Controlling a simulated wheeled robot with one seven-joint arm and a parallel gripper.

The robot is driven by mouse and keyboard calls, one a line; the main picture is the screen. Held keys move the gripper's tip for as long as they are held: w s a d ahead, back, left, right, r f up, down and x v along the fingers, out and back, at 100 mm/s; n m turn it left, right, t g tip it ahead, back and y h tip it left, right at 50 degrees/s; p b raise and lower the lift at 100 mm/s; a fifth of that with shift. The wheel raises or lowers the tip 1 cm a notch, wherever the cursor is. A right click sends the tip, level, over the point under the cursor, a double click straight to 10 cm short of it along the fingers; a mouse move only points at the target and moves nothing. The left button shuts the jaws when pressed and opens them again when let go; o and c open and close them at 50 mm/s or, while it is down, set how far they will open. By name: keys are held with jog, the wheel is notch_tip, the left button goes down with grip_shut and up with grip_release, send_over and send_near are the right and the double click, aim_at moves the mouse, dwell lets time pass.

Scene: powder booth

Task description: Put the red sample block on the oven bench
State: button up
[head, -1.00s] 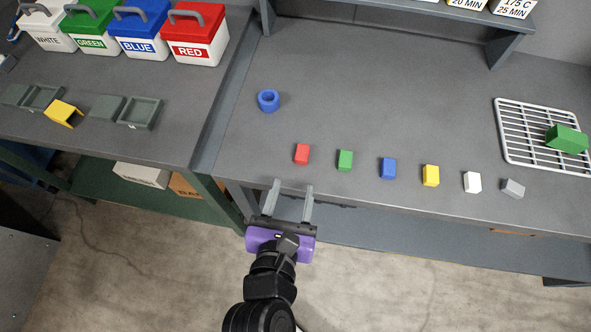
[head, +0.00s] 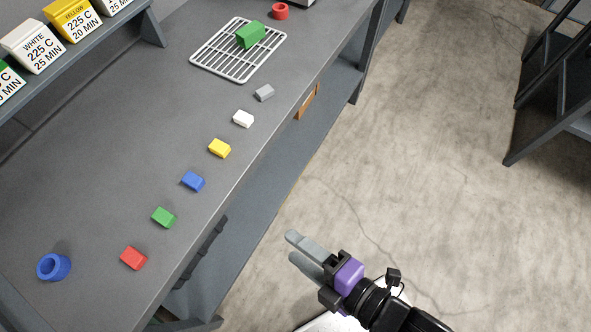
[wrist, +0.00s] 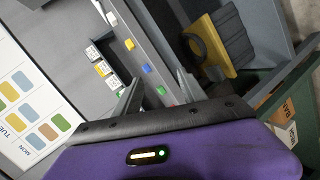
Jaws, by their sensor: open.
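The red sample block (head: 133,258) lies on the grey bench top, near its front edge, at the lower left of the head view. It is the nearest in a row of small blocks. My gripper (head: 291,246) is open and empty, out over the floor to the right of the bench and apart from the red block. In the wrist view my gripper's fingers (wrist: 160,86) are spread with nothing held between them. I cannot tell from the frames which surface is the oven bench.
Green (head: 163,217), blue (head: 193,181), yellow (head: 219,148), white (head: 243,119) and grey (head: 264,93) blocks continue the row. A blue ring (head: 53,267) is left of the red block. A white rack (head: 209,63) bears a larger green block (head: 250,35).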

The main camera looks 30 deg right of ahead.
jog(key=s+d+r+m+t+h, duration=0.1)
jog(key=s+d+r+m, duration=0.3)
jog(key=m, duration=0.5)
jog(key=s+d+r+m+t+h, duration=0.1)
jog(key=s+d+r+m+h, duration=0.2)
jog(key=d+m, duration=0.5)
jog(key=shift+s+d+r+m+h, duration=0.15)
jog(key=shift+s+r+m+h, duration=0.25)
jog(key=shift+s+r+m, duration=0.4)
jog(key=shift+w+f, duration=0.1)
jog(key=shift+f, duration=0.15)
